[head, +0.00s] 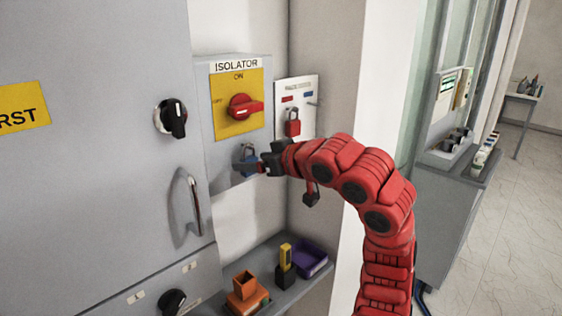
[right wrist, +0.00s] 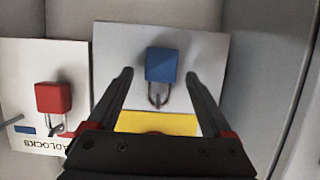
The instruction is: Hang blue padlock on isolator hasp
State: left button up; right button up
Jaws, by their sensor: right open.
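The isolator (head: 262,90) is a grey box with a yellow plate and a red rotary handle (head: 245,106), under the word ON. The blue padlock (head: 249,158) is at the lower front of this box, below the yellow plate. In the right wrist view the blue padlock (right wrist: 162,64) appears upside down, its shackle towards the yellow plate. I cannot tell whether the shackle passes through a hasp. My right gripper (head: 266,161) is at the padlock from the right. Its open fingers (right wrist: 159,74) lie either side of the padlock, with gaps showing on both sides. My left gripper is out of view.
A white padlock board (head: 310,95) with a red padlock (head: 293,124) is just right of the isolator. Below, a shelf holds an orange holder (head: 244,285), a yellow-black device (head: 285,262) and a purple bin (head: 311,260). A cabinet handle (head: 196,205) projects at left.

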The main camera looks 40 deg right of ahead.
jog(key=b+v, duration=0.4)
jog(key=v, duration=1.2)
jog(key=shift+s+a+r, duration=0.1)
jog(key=shift+r, duration=0.05)
